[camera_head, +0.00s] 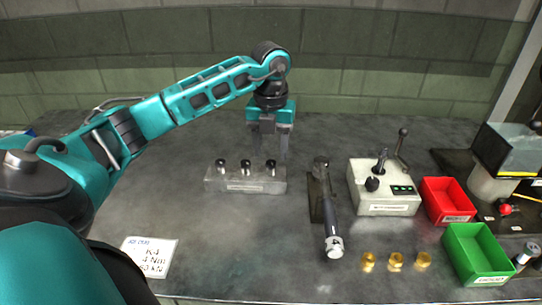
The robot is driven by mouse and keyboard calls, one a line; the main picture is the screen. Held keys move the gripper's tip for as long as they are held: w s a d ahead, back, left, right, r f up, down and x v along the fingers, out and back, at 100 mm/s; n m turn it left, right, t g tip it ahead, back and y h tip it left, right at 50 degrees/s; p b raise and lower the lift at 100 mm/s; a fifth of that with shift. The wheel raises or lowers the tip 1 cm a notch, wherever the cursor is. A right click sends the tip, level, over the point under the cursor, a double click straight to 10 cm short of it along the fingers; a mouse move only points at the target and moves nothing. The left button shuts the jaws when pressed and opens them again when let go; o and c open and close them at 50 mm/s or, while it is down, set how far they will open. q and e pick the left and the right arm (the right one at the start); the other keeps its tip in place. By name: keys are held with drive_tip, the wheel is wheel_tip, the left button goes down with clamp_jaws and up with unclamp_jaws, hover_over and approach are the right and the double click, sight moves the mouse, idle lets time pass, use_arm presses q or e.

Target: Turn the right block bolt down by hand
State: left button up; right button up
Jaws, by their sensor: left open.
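A pale grey block (235,184) lies on the middle of the bench, with three black-headed bolts standing in a row along its top. The right block bolt (271,165) is upright at the block's right end, and its lower shaft is hidden in the block. My left gripper (269,156) points straight down just above and behind the right bolt. Its two fingers are apart, one on each side of the bolt in the picture. I cannot tell whether they touch anything. My right gripper is out of view.
A dark-handled tool (329,215) lies right of the block. Beyond it are a grey control box (385,208) with levers, a red bin (447,213) and a green bin (462,262). Several brass pieces (395,261) stand in front. A white card (149,257) lies front left.

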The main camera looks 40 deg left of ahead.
sight(271, 164)
use_arm(q)
drive_tip(key=shift+f, duration=1.2)
drive_tip(key=shift+c, duration=0.5)
clamp_jaws()
